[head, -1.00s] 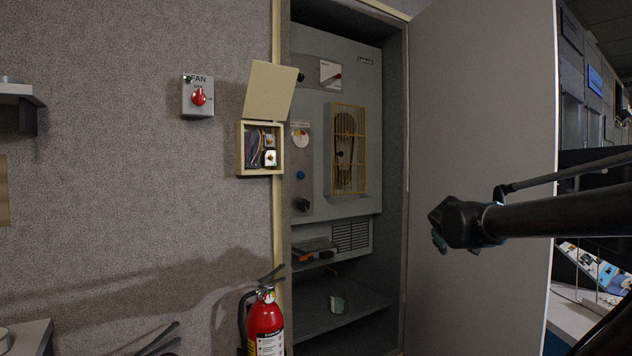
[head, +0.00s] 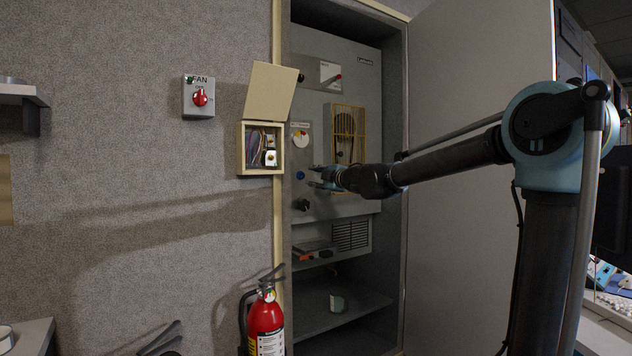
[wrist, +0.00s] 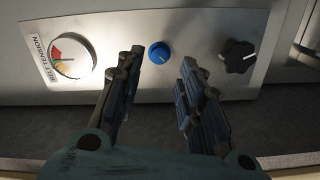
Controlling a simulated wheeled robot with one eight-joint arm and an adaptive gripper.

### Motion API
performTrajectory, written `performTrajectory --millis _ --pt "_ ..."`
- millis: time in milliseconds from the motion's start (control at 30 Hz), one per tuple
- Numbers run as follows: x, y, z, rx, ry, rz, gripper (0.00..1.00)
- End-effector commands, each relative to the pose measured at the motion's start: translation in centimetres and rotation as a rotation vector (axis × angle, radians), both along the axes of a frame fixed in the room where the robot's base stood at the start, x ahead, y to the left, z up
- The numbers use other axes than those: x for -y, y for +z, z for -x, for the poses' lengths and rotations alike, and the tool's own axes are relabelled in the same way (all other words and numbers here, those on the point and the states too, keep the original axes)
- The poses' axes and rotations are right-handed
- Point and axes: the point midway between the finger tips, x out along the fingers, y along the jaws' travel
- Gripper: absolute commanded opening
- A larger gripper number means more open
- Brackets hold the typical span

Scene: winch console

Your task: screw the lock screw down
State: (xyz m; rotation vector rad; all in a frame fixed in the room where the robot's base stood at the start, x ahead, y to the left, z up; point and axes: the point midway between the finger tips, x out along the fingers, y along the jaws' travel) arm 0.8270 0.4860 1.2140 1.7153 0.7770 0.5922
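A black star-shaped knob (wrist: 238,56), which looks like the lock screw, is on the grey console panel (wrist: 195,25) at the right of the wrist view. In the head view the black knob (head: 302,204) is low on the console, below my gripper. The blue knob shows between the fingers. In the head view my gripper (head: 314,178) points left across the console front.
A belt tension gauge (wrist: 73,55) is left of the blue knob. A yellow belt guard (head: 348,122) is above my wrist. An open cream fuse box (head: 243,149) and the cabinet's left edge are close left. A fire extinguisher (head: 266,325) stands below.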

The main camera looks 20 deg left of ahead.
Motion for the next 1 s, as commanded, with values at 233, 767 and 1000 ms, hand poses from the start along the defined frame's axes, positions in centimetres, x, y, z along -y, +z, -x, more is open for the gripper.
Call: performTrajectory --millis 233,767,1000 --pt "-1.3 0.0 -0.5 0.006 0.015 0.009 0.35" --pt "-4.9 0.0 -3.6 0.005 0.014 0.008 0.35" --pt "-5.7 0.0 -4.3 0.004 0.013 0.009 0.35"
